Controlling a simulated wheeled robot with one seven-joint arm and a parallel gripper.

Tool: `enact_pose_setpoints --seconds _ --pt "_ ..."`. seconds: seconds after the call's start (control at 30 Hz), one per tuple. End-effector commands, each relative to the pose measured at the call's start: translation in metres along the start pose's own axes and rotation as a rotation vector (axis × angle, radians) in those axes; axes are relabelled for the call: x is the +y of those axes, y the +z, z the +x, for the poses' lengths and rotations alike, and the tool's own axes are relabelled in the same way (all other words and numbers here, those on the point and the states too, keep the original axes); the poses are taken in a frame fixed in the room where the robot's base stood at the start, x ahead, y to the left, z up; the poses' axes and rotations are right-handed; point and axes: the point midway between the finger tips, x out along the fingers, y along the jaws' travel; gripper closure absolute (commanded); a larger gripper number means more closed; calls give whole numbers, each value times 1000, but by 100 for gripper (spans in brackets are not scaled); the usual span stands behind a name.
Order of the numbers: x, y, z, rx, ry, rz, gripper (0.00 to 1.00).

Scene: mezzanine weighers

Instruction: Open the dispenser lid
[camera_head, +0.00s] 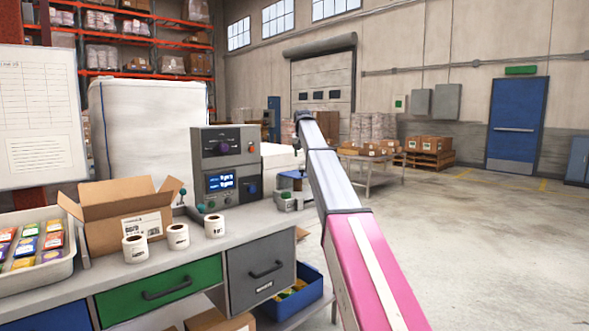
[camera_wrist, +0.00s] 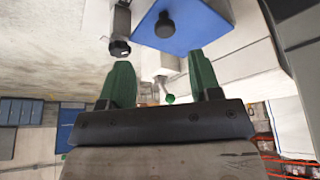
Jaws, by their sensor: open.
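A blue lid (camera_wrist: 190,22) with a round black knob (camera_wrist: 165,25) shows at the top of the wrist view. It looks like the dispenser's lid and appears closed, though its edges are partly cut off. In the head view a small grey dispenser (camera_head: 285,203) with a blue top (camera_head: 291,174) stands at the bench's right end, partly behind my arm. My gripper (camera_wrist: 162,80) has two green fingers spread apart with nothing between them. The knob lies past the fingertips in the picture, not touched. The gripper is not clearly seen in the head view.
A grey control box (camera_head: 226,165), white label rolls (camera_head: 177,236) and an open carton (camera_head: 126,215) stand on the bench. A tray of coloured packs (camera_head: 40,250) is at far left. A lever with a green ball (camera_wrist: 170,98) shows between the fingers in the wrist view. Floor at right is clear.

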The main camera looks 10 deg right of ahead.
Motion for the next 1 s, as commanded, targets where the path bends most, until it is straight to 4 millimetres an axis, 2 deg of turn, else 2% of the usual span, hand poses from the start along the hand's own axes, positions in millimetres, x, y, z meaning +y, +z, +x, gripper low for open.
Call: enact_pose_setpoints --seconds 0.03,0.1,0.23,0.7,1.0 --pt "-1 -8 -8 4 0 2 42" --pt "-1 -11 -12 6 0 4 42" --pt "-1 -11 -5 6 0 4 42" --pt "-1 -11 72 6 0 3 42" --pt "-1 -11 94 7 0 3 42"
